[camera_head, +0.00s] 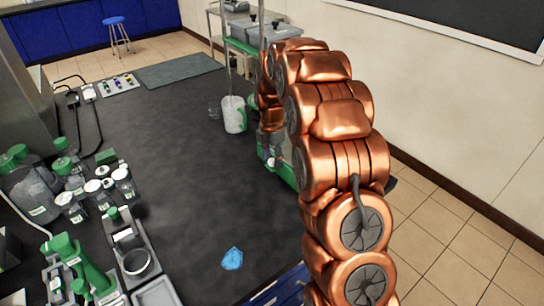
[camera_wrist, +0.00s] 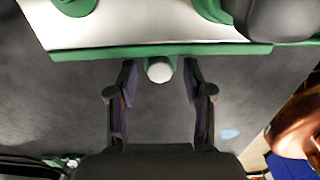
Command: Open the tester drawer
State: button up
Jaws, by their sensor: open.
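A white and green device, which looks like the tester, fills the top of the wrist view, with a green front edge (camera_wrist: 90,58) and a pale top (camera_wrist: 130,28). A white round knob (camera_wrist: 159,72) sticks out from the middle of that edge. My gripper (camera_wrist: 160,82) is open, with one finger on each side of the knob and a visible gap on both sides. Whether the fingertips touch the green edge I cannot tell. In the head view, part of a green device (camera_head: 283,172) shows behind my copper arm, which hides most of it and the gripper. No drawer gap shows.
The dark bench top (camera_head: 190,160) is mostly clear in the middle. A white tub (camera_head: 234,114) stands near the device. A blue patch (camera_head: 232,258) lies at the front. Bottles with green and white caps (camera_head: 72,205) crowd the left side.

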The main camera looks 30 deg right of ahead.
grip_shut()
dwell(0.3)
jog(key=a+b, duration=0.1)
jog(key=a, duration=0.2)
jog(key=s+a+b, duration=0.1)
jog(key=a+b, duration=0.1)
jog(key=a, duration=0.2)
jog(key=s+a+b, duration=0.1)
jog(key=a, duration=0.3)
grip_release()
dwell(0.4)
